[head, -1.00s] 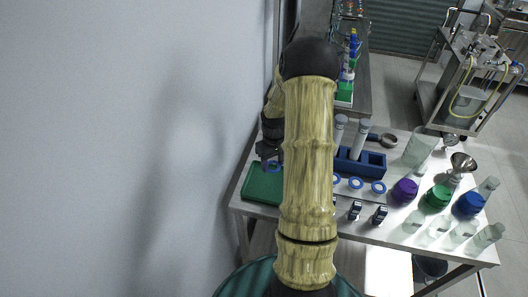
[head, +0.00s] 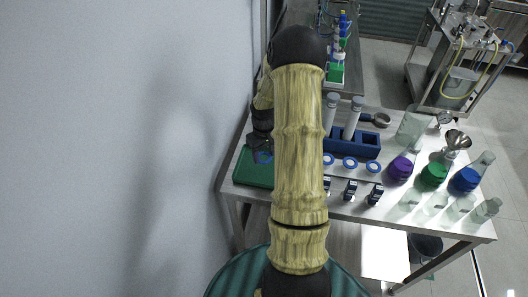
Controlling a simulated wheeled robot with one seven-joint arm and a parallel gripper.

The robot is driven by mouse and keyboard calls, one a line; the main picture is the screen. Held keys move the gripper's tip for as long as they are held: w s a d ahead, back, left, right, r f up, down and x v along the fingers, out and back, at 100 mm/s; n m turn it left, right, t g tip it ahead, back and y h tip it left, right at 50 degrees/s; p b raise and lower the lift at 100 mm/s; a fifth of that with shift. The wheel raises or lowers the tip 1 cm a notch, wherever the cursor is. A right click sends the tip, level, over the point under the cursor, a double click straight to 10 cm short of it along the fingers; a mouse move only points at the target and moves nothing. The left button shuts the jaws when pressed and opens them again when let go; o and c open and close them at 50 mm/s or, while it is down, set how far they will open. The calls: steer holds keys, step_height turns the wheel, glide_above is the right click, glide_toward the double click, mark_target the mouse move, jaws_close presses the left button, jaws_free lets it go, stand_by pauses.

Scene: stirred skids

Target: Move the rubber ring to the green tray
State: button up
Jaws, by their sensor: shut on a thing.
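The green tray (head: 252,175) lies at the left end of the metal table, partly hidden behind my arm. My gripper (head: 261,154) is above the tray's back part, pointing down. It is shut on a blue rubber ring (head: 264,157), which shows small and dark between the fingers. I cannot tell whether the ring touches the tray. More blue rings with pale centres, such as this one (head: 350,163), lie in a row right of my arm.
A blue rack (head: 366,145) with upright tubes stands behind the rings. Small dark clips (head: 350,190) stand in front. Flasks with purple (head: 400,169), green (head: 433,175) and blue liquid fill the table's right side. A wall closes off the left.

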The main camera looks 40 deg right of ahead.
mark_target(264, 168)
steer(key=shift+f+b, duration=1.45)
steer(key=shift+f, duration=0.75)
steer(key=shift+f, duration=0.45)
steer(key=o, duration=0.8)
steer(key=shift+o, duration=0.2)
steer(key=shift+r, duration=0.1)
step_height(264, 168, up, 7)
steer(key=p, duration=0.5)
